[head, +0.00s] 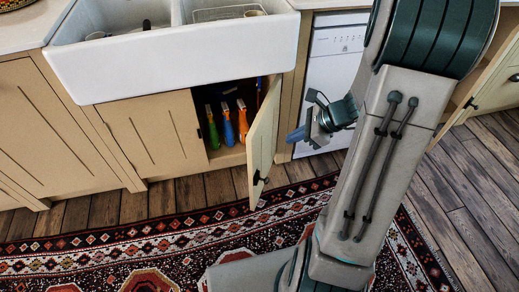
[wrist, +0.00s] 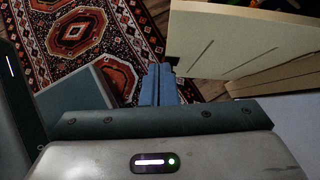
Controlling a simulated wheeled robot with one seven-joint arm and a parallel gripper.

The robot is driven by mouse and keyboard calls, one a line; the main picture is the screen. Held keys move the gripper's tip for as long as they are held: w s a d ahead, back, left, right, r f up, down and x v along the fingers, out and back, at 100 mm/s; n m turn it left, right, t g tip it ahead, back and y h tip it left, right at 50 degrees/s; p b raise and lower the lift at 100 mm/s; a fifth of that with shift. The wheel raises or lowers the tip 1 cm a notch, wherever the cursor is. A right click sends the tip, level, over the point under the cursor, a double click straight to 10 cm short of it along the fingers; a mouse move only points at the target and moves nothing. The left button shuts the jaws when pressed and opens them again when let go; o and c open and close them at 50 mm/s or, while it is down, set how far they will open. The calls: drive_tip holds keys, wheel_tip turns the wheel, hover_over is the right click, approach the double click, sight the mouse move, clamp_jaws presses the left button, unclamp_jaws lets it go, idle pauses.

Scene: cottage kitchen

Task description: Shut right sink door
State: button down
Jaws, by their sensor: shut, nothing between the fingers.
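The right sink door (head: 262,135) stands open below the white sink, swung out from the cabinet front on its right-hand hinge side. Its dark handle (head: 259,178) is near the free edge. My gripper (head: 294,135) is shut and empty, just right of the door on its outer side, with a small gap seeming to show. In the wrist view the blue fingertips (wrist: 161,70) are together. The cream door panel (wrist: 240,42) with grooves shows to their right there.
The left sink door (head: 155,130) is shut. A patterned rug (head: 150,240) covers the wood floor.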

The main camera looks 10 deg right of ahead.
wheel_tip(320, 180, down, 3)
drive_tip(key=d+m, duration=0.1)
drive_tip(key=m, duration=0.1)
drive_tip(key=b, duration=0.5)
approach(253, 148)
drive_tip(key=shift+t, duration=0.3)
drive_tip(key=shift+s+x, duration=0.2)
drive_tip(key=shift+x, duration=1.25)
drive_tip(key=shift+s+x, duration=0.15)
drive_tip(key=shift+x, duration=1.25)
drive_tip(key=shift+a, duration=0.25)
